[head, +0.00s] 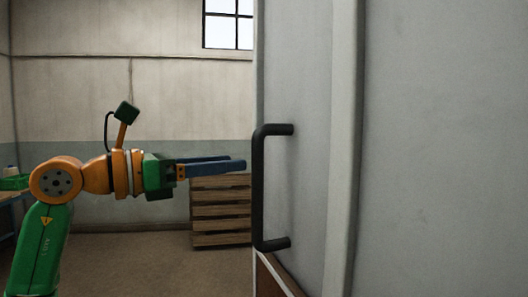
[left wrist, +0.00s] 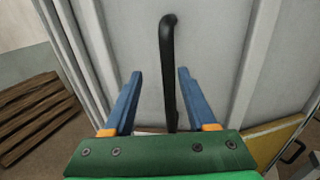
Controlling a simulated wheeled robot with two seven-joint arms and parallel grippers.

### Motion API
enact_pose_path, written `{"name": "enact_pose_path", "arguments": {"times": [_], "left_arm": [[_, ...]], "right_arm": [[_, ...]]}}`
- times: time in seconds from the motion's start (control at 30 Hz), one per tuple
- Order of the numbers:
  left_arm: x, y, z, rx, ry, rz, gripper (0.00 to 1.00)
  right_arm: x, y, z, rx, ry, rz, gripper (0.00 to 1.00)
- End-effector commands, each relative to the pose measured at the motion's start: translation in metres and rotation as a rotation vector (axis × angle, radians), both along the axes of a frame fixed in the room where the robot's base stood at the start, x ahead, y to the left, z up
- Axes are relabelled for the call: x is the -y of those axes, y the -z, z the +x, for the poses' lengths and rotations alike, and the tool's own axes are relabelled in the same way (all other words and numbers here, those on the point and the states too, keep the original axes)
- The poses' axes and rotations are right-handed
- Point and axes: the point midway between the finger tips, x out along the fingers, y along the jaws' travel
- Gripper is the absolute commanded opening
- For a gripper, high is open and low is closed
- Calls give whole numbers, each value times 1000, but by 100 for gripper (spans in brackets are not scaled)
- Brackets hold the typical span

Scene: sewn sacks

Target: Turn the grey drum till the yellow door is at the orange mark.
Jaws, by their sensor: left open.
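The grey drum (head: 440,150) fills the right half of the head view, with upright ribs on its wall. A black upright bar handle (head: 258,190) stands out from it. My left gripper (head: 240,162) is open, its blue fingers pointing at the handle's upper half, with a small gap in the head view. In the left wrist view the handle (left wrist: 168,75) lies between the two spread fingers, not gripped. A yellow panel (left wrist: 262,142), perhaps the yellow door, shows low at the right there. I see no clear orange mark. My right gripper is out of view.
A stack of wooden pallets (head: 220,212) stands on the floor behind my left gripper. A workbench with a green bin (head: 15,183) is at the far left. A reddish-brown surface (head: 268,280) shows low beside the drum. The floor (head: 130,265) between is clear.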

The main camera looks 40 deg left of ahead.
Motion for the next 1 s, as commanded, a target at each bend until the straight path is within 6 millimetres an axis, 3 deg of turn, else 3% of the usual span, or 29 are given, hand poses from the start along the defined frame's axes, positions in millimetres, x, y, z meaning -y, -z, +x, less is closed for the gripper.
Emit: {"name": "enact_pose_path", "arguments": {"times": [0.2,0.3,0.6,0.83,1.0], "left_arm": [[11,0,49,-16,1,-1,57],[13,1,64,-15,1,-2,57],[15,6,72,-12,1,-5,57],[15,6,73,-12,1,-6,0],[15,6,72,-12,1,-6,0]], "right_arm": [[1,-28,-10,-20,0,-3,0],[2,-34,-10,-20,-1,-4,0],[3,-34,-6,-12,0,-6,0],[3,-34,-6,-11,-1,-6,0],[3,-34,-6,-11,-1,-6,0]]}}
